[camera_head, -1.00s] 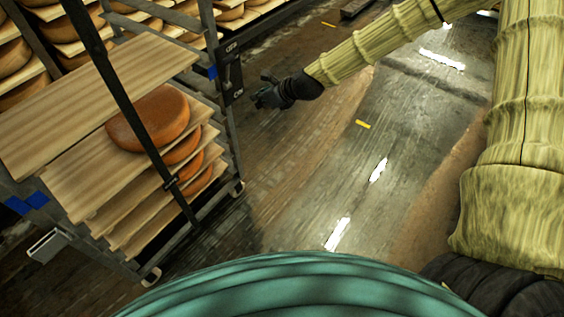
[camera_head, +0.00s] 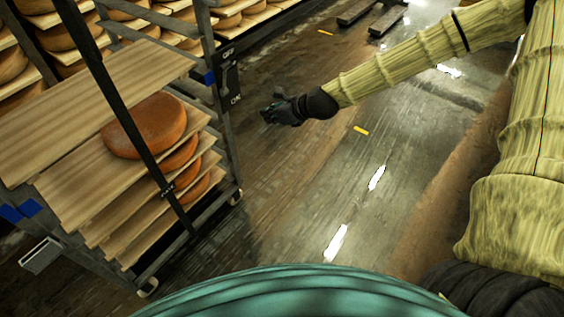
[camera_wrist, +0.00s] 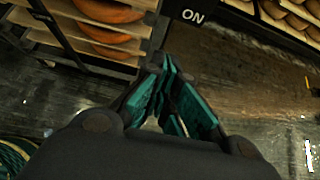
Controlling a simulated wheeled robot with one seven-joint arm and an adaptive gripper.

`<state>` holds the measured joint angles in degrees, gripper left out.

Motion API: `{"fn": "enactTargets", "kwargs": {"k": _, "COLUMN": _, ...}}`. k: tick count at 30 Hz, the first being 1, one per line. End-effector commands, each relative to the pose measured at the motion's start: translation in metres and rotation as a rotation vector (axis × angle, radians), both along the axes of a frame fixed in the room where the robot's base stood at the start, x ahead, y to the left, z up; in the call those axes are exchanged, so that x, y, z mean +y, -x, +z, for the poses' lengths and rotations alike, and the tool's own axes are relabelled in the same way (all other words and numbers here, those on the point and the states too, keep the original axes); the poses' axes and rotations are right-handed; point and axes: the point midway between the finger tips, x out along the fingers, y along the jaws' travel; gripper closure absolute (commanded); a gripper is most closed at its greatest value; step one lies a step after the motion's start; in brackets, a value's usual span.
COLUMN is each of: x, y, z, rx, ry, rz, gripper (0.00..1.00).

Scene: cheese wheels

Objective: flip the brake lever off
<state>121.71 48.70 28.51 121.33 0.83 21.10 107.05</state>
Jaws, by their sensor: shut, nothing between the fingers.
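The brake panel (camera_head: 229,78) is a dark plate on the near rack's right-hand post, marked OFF at the top and ON at the bottom. Its lever is too small and dark for me to tell its position. In the wrist view the ON end of the panel (camera_wrist: 193,16) shows at the top; the rest is cut off. My gripper (camera_head: 268,114) is shut and empty, right of the panel and a little below the ON mark, apart from it. Its teal-padded fingers (camera_wrist: 172,72) also show in the wrist view.
The near rack holds wooden boards (camera_head: 90,95) with orange cheese wheels (camera_head: 144,125), and a dark strap crosses its front. More cheese racks (camera_head: 180,20) stand behind. The wet floor (camera_head: 310,170) right of the rack is open. Pallet-like pieces (camera_head: 386,20) lie at the far back.

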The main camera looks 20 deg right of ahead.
Motion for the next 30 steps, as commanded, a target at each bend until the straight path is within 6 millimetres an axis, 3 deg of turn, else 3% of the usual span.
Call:
{"fn": "enactTargets", "kwargs": {"k": 15, "x": -0.024, "y": 0.037, "z": 0.035, "rx": 0.000, "ry": 0.001, "rz": 0.001, "gripper": 1.00}}
{"fn": "enactTargets", "kwargs": {"k": 30, "x": 0.000, "y": 0.082, "z": -0.002, "rx": -0.003, "ry": 0.261, "rz": 0.240, "gripper": 1.00}}
